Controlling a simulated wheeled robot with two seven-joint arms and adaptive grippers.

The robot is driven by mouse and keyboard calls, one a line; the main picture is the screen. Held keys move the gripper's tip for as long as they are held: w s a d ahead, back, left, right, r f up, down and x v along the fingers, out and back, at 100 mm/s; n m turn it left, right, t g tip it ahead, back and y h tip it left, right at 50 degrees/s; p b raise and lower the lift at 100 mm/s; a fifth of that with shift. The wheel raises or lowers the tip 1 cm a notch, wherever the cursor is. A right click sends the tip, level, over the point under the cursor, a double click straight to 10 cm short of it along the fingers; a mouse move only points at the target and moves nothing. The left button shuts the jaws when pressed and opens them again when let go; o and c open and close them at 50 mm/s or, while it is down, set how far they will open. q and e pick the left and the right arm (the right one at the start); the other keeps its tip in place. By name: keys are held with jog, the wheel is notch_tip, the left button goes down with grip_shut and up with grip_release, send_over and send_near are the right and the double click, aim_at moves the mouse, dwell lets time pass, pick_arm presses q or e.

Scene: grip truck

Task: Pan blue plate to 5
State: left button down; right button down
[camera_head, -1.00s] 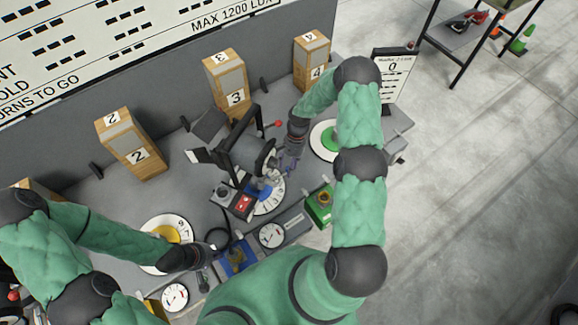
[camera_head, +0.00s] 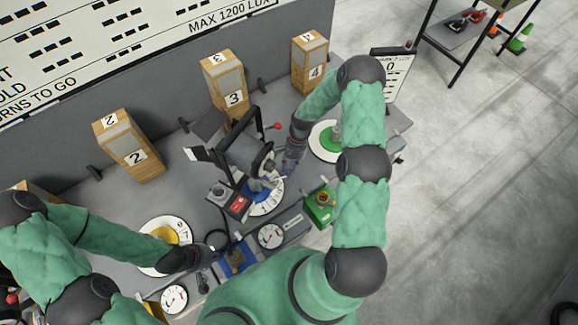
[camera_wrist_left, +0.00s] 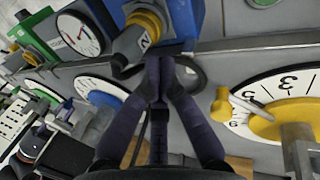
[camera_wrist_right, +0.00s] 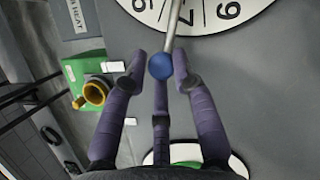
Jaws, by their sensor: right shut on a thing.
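The blue plate (camera_head: 258,190) sits on a white numbered dial (camera_head: 271,203) in the middle of the bench, under a dark lamp head (camera_head: 243,155). My right gripper (camera_head: 279,172) is beside the lamp, at the dial's edge. In the right wrist view my right gripper (camera_wrist_right: 160,78) is shut on a blue knob (camera_wrist_right: 160,66) at the end of a metal rod. The rod reaches over the white dial (camera_wrist_right: 205,14), whose pointer reading is unclear. My left gripper (camera_head: 214,248) is shut near the yellow dial (camera_head: 155,252); its fingertips meet in the left wrist view (camera_wrist_left: 160,75).
Wooden numbered boxes 2 (camera_head: 128,146), 3 (camera_head: 225,84) and 4 (camera_head: 310,63) stand along the back. A green dial (camera_head: 322,141) is at the right. Blue (camera_head: 238,258) and green (camera_head: 320,204) boxes and gauges (camera_head: 271,236) line the front.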

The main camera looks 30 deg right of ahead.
jog(key=shift+s+a+m+t+y, duration=0.2)
jog(key=shift+s+a+m, duration=0.15)
jog(key=shift+s+m, duration=0.35)
jog(key=shift+s+a+m+t+y, duration=0.15)
jog(key=shift+s+a+m, duration=0.25)
jog(key=shift+s, duration=0.6)
jog(key=shift+s+a+m+t, duration=0.3)
jog(key=shift+s+m, duration=0.35)
jog(key=shift+s+a+m+t, duration=0.25)
jog(key=shift+s+a+m, duration=0.05)
jog(key=shift+s+m, duration=0.35)
jog(key=shift+w, duration=0.1)
jog(key=c, duration=1.1)
grip_release()
jog(key=shift+o, duration=0.2)
jog(key=shift+w+a, duration=0.2)
jog(key=shift+a, duration=0.05)
jog(key=shift+s+d+r, duration=0.15)
jog(key=shift+d, duration=0.15)
jog(key=v, duration=0.7)
